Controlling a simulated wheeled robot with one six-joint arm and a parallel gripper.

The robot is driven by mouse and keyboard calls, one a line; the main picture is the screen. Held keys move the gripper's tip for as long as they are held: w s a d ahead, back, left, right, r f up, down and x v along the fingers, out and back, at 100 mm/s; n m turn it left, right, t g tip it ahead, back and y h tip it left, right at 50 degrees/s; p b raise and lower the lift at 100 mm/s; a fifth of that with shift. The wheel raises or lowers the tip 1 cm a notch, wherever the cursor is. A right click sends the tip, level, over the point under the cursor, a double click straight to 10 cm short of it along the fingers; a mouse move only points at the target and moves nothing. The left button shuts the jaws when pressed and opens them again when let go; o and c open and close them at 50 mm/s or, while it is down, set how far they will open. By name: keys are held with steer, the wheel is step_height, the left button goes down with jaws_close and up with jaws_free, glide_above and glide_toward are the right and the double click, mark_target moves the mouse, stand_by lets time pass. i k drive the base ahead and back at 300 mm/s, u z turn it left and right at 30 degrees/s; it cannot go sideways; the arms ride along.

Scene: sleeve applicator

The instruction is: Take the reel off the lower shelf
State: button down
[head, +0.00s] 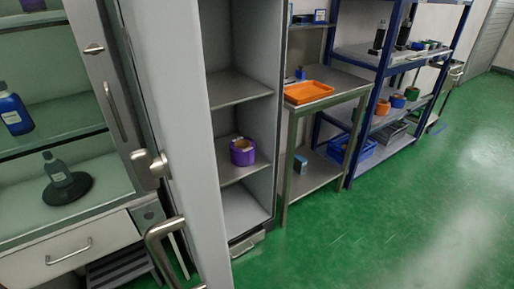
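A purple reel (242,152) with a tan inner part sits on the lower shelf (228,174) of an open grey cabinet, near the middle of the picture. The upper shelf (240,89) above it is bare. The cabinet floor below it is also bare. My gripper is not in view.
A pale door (185,110) with a metal handle (160,238) stands left of the cabinet opening. A glass-fronted cabinet with bottles is at far left. A side table with an orange tray (308,92) and blue racks (385,70) stand to the right. Green floor (400,220) is clear.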

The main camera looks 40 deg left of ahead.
mark_target(243, 150)
steer(key=u, duration=0.05)
steer(key=i, duration=2.05)
steer(key=u, duration=0.5)
steer(key=i, duration=1.85)
steer(key=u, duration=1.85)
